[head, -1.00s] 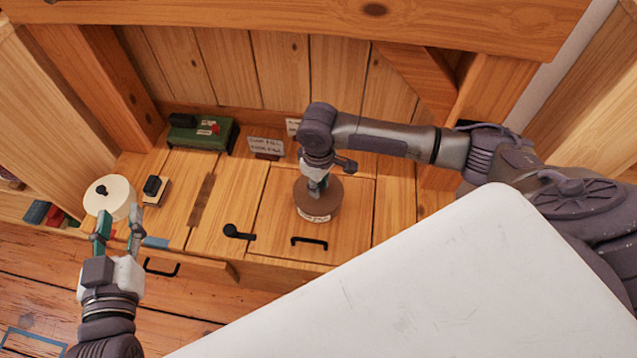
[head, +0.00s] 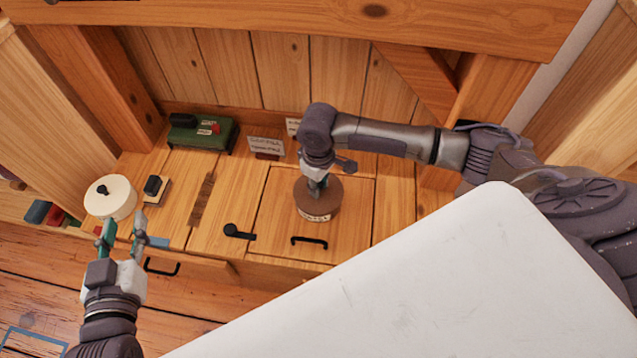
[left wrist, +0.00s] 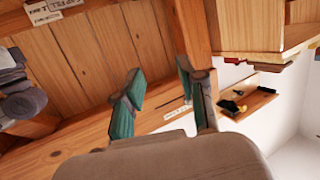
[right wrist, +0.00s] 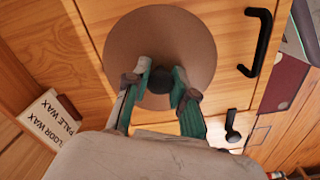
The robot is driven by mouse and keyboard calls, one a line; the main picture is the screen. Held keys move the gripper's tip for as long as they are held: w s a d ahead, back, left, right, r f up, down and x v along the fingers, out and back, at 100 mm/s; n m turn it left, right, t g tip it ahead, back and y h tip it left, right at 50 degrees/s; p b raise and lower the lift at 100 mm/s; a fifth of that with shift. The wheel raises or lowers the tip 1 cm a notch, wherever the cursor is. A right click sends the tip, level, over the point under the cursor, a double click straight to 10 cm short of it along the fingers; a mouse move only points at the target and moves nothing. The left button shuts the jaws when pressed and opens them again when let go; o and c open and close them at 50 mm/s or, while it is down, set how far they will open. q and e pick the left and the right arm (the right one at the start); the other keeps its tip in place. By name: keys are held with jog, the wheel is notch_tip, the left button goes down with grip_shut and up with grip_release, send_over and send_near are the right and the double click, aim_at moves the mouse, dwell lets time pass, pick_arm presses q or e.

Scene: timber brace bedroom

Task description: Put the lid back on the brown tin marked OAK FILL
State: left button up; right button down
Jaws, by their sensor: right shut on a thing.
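The brown tin (head: 317,216) stands on the wooden top near the middle of the head view, with a pale label on its front too small to read. A round brown lid (head: 333,191) with a dark knob is over the tin; I cannot tell whether it is fully seated. The lid fills the upper middle of the right wrist view (right wrist: 190,35). My right gripper (head: 318,187) is above the lid, shut on its knob (right wrist: 160,80). My left gripper (head: 123,226) is open and empty near the cream tin, and its parted fingers show in the left wrist view (left wrist: 160,88).
A cream tin (head: 110,204) with a black knob stands at the left, beside a small block with a black knob (head: 153,187). A green box (head: 215,137) and label cards (head: 265,145) are at the back. Black handles (head: 310,241) lie in front. A white panel (head: 430,280) covers the lower right.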

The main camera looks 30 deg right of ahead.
pick_arm(q)
jog(key=shift+s+a+f+g+y+p, duration=0.2)
jog(key=shift+s+f+g, duration=0.1)
jog(key=shift+f+g, duration=0.25)
jog(key=shift+s+a+f+g+y+p, duration=0.15)
jog(key=shift+s+f+g, duration=0.15)
jog(key=shift+f, duration=0.4)
dwell(0.4)
jog(key=shift+s+f, duration=0.1)
jog(key=shift+f, duration=0.15)
jog(key=shift+s+a+f+g+y+p, duration=0.3)
jog(key=shift+s+f+g, duration=0.2)
jog(key=shift+f+g, duration=0.25)
jog(key=shift+s+a+f+g, duration=0.15)
jog(key=shift+s+f+g, duration=0.15)
jog(key=shift+f, duration=0.05)
dwell(0.4)
dwell(0.7)
jog(key=shift+s+f, duration=0.2)
jog(key=shift+f, duration=0.05)
jog(key=shift+s+a+f+g, duration=0.2)
jog(key=shift+g, duration=0.2)
